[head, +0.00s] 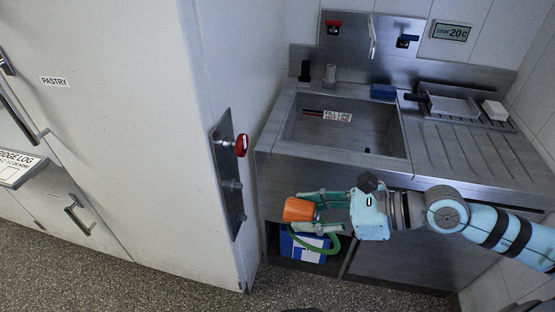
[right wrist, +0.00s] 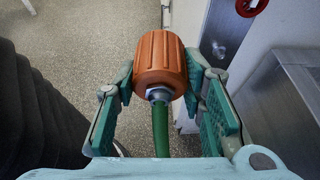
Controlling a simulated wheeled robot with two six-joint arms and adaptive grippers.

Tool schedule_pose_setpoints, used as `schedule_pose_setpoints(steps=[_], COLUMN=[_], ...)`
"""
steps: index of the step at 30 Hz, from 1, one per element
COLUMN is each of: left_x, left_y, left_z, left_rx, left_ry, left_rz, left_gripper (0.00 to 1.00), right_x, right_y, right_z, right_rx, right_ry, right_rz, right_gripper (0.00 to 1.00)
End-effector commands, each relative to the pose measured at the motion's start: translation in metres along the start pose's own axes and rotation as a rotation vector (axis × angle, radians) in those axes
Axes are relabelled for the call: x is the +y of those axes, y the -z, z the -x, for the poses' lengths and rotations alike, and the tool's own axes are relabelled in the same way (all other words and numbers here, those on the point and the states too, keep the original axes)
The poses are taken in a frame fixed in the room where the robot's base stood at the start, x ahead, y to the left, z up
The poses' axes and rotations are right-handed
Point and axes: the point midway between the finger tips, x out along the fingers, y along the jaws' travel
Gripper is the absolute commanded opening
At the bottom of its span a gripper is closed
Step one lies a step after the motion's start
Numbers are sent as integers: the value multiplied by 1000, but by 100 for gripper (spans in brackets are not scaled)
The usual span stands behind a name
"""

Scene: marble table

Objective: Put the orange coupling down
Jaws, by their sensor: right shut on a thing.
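The orange coupling (head: 298,210) is a ribbed cylinder on the end of a green hose (head: 330,246). My right gripper (head: 308,208) is shut on it and holds it in the air in front of the sink unit. In the right wrist view the orange coupling (right wrist: 160,62) sits between the two green finger pads of my right gripper (right wrist: 160,88), with a metal nut and the green hose (right wrist: 160,130) running towards the camera. My left gripper is not in view.
A steel wall plate (head: 229,178) with a red valve knob (head: 242,145) is left of the coupling. The sink basin (head: 340,140) lies behind; its drainboard (head: 490,150) holds a tray and a white block. A blue-and-white box (head: 303,247) is under the counter. Floor (head: 120,270) is open at left.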

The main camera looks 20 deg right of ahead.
Motion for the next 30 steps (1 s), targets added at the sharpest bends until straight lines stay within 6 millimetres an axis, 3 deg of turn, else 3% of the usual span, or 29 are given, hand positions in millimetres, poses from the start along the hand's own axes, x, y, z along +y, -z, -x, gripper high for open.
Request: schedule_pose_setpoints(steps=[5,15,21,24,30], left_x=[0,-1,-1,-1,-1], left_y=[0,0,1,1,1], left_z=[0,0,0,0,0], left_rx=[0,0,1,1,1], left_ry=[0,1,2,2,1], left_rz=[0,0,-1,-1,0], left_gripper=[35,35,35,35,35], right_x=[7,54,72,72,67], right_y=[-14,-71,-90,-95,-108], right_z=[-8,-50,-65,-60,-27], right_rx=[-12,-17,-6,2,7], right_ry=[-67,-462,-616,-597,-425], right_rz=[27,195,259,256,186], right_gripper=[0,0,0,0,0])
